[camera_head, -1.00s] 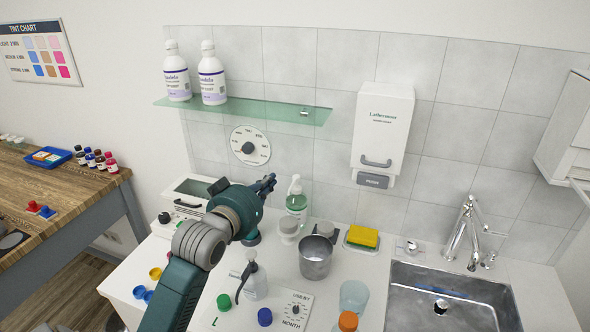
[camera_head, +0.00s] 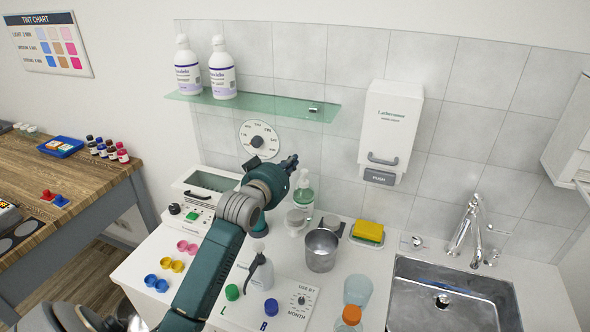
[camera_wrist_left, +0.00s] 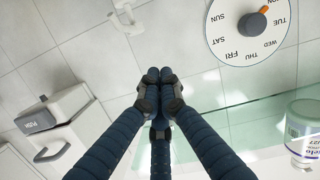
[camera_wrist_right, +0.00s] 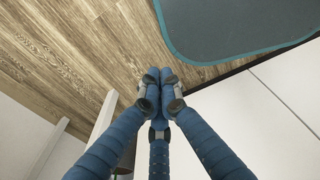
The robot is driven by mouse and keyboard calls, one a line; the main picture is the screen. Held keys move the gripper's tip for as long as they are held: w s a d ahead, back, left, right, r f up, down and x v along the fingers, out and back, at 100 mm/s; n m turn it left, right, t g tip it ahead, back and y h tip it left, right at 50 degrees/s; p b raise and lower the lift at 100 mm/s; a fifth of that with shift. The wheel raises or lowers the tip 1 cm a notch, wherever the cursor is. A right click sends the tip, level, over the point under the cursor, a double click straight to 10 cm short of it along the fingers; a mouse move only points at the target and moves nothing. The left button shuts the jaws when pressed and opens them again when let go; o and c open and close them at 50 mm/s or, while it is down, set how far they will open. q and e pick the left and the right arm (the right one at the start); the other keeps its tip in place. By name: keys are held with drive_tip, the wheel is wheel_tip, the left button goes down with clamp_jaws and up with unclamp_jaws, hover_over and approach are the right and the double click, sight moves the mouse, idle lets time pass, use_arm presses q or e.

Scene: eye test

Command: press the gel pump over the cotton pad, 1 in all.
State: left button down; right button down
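A clear pump bottle with green gel and a white head (camera_head: 303,197) stands at the back of the counter by the tiled wall. A second, whitish bottle with a dark pump head (camera_head: 262,278) stands further forward, partly behind my left arm. I cannot pick out a cotton pad for certain. My left gripper (camera_head: 291,162) is above the counter, just up and left of the gel bottle's head in the picture. Its fingertips meet with nothing between them in the left wrist view (camera_wrist_left: 159,76). My right gripper (camera_wrist_right: 159,78) is shut and empty over a wooden floor and dark mat.
A metal cup (camera_head: 321,252), a yellow sponge (camera_head: 369,231) and a sink (camera_head: 460,300) are to the right. A glass shelf (camera_head: 270,104) with two white bottles is above. A wall dispenser (camera_head: 390,130) hangs right of it. Small coloured cups (camera_head: 165,265) are at left.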

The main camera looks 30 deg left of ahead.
sight(301, 178)
use_arm(q)
drive_tip(key=f, duration=0.2)
drive_tip(key=w+f+p, duration=0.1)
drive_tip(key=f, duration=0.1)
drive_tip(key=shift+d, duration=0.3)
use_arm(e)
drive_tip(key=shift+s+d+r, duration=0.25)
drive_tip(key=shift+s+r, duration=0.35)
drive_tip(key=shift+s, duration=0.25)
use_arm(q)
drive_tip(key=shift+f, duration=0.15)
